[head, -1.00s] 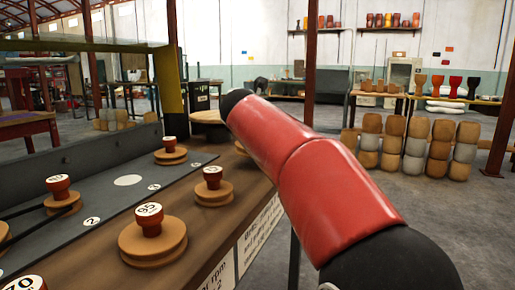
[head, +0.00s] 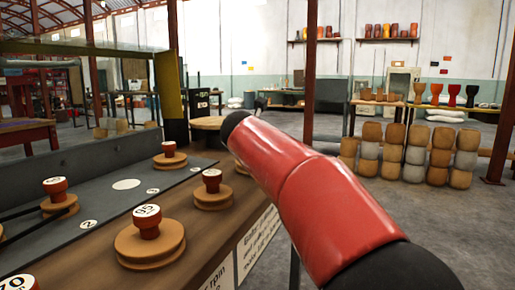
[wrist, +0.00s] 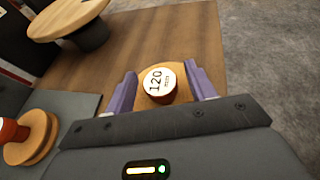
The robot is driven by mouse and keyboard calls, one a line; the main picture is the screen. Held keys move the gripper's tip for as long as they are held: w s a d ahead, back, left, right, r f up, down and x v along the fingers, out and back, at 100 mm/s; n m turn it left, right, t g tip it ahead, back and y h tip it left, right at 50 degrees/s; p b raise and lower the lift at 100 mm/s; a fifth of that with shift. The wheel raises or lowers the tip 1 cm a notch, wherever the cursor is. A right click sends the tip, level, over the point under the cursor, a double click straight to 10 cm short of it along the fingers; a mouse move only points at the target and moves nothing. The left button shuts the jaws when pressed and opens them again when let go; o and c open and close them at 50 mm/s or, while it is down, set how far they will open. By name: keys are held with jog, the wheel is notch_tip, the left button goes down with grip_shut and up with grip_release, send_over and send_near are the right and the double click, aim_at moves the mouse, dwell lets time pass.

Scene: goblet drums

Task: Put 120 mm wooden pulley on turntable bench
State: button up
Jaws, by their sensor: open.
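The 120 mm pulley, marked "120" on its white-topped red knob (wrist: 160,82), stands upright on the brown wooden bench top (wrist: 150,38) in the wrist view. My gripper (wrist: 161,72) is open, with its purple fingers on either side of the knob and apparent gaps between. In the head view my red arm hides the gripper; a wooden disc edge (head: 242,166) beside the arm may be this pulley. A round wooden turntable disc on a dark base (wrist: 62,18) stands beyond it in the wrist view, and also shows in the head view (head: 208,122).
Other red-knobbed pulleys stand close by: one marked 95 (head: 150,245), one behind it (head: 213,195), and several on the grey panel (head: 110,195). A yellow post and dark panel (head: 168,80) rise at the bench's far end. Open floor (head: 400,215) lies right.

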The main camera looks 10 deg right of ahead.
jog(key=p+v, duration=0.1)
jog(key=v, duration=1.1)
